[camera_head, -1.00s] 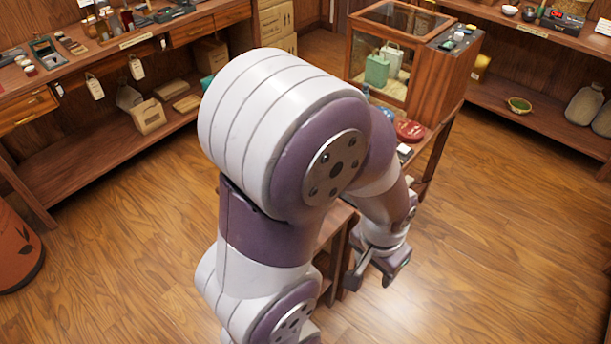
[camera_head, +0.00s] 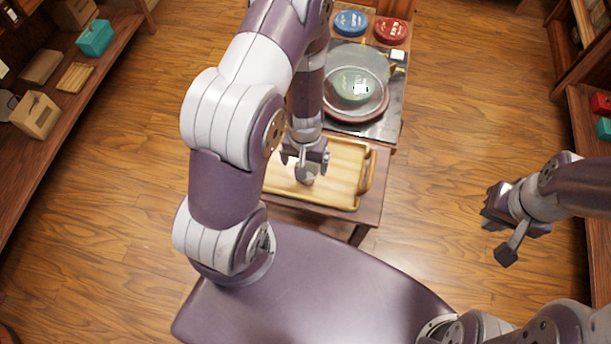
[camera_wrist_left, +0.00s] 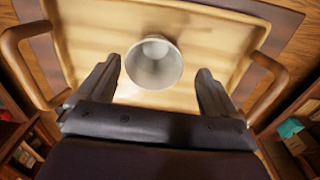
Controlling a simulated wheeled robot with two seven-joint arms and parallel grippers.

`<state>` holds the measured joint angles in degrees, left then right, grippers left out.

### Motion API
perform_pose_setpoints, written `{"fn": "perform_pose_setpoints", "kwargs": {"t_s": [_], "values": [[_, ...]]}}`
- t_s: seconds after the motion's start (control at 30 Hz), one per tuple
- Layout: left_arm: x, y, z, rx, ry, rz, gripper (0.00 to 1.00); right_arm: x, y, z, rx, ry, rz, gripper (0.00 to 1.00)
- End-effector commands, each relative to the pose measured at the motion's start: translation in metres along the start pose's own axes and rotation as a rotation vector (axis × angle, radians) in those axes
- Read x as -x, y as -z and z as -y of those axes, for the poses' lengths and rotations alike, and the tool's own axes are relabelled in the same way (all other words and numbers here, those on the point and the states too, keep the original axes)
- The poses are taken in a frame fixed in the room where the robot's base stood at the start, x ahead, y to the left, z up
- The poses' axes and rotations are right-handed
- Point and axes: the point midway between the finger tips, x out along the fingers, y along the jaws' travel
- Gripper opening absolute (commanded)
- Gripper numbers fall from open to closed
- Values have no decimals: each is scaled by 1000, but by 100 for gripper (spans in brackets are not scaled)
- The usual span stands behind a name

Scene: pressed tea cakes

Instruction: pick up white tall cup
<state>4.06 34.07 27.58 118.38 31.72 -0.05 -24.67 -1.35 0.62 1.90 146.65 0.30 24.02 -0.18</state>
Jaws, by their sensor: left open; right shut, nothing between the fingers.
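The white tall cup (camera_wrist_left: 154,62) stands on a wooden tray, its open mouth facing the left wrist camera. In the head view the cup (camera_head: 308,175) shows only partly beneath my left gripper (camera_head: 306,158). My left gripper is open above the tray, and in the left wrist view its two fingers (camera_wrist_left: 158,72) lie on either side of the cup with gaps between. I cannot tell from these views whether the fingertips reach down to its height. My right gripper (camera_head: 500,238) is shut and empty over the floor at the right, far from the cup.
The wooden tray (camera_head: 345,203) has raised handles and sits on a small table (camera_head: 372,212). Behind it are a round plate with a green lump (camera_head: 352,85), a blue tin (camera_head: 350,23) and a red tin (camera_head: 391,30). Shelves (camera_head: 60,110) line the left; open floor lies between.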

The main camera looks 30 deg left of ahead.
Motion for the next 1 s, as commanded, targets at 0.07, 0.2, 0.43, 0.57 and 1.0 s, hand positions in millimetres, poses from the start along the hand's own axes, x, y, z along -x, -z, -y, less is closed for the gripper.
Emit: {"fn": "perform_pose_setpoints", "kwargs": {"t_s": [0.07, 0.2, 0.43, 0.57, 1.0], "values": [[-21, -1, -1, -2, 0, 0, 93, -17, -2, 0, 0, 0, 1, 0], [-30, -1, -1, -1, 0, -1, 93, -20, -3, 0, -1, 0, 1, 0], [-28, -1, -1, -1, 0, 0, 80, -18, -2, 0, 0, 0, 0, 0], [-28, -1, -1, -1, 0, 0, 38, -18, -2, 0, 0, 0, 0, 0], [-7, 0, -1, -3, -1, -1, 37, -3, -1, 0, 0, 0, 1, 0]]}}
